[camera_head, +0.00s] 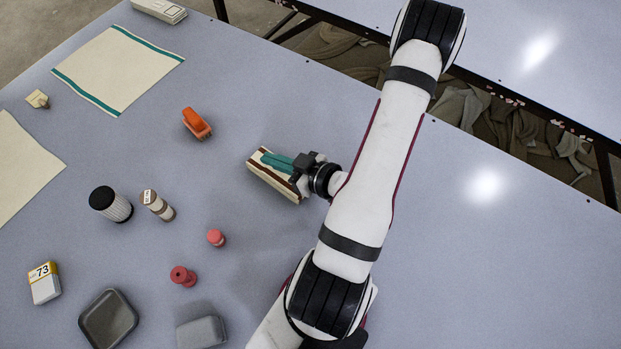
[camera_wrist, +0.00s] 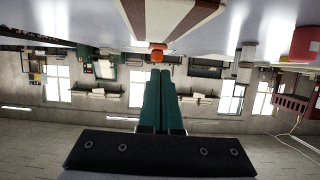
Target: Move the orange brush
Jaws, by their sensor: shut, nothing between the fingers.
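The orange brush (camera_head: 197,123) lies on the grey table in the head view, left of and farther back than my gripper. It looks like a small orange block with a darker part. My gripper (camera_head: 266,157) has teal fingers and is over a cream and brown striped block, apart from the brush. In the wrist view the two teal fingers of my gripper (camera_wrist: 160,72) lie side by side, shut with nothing between them. A small orange thing, which looks like the brush (camera_wrist: 157,49), shows just beyond the fingertips there.
The striped block (camera_head: 272,187) is under my fingers; it also shows in the wrist view (camera_wrist: 172,14). A dark ribbed cylinder (camera_head: 111,204), a brown-banded cylinder (camera_head: 158,205) and red pieces (camera_head: 216,237) stand nearer. A cream cloth (camera_head: 118,68) lies back left. Table around the brush is clear.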

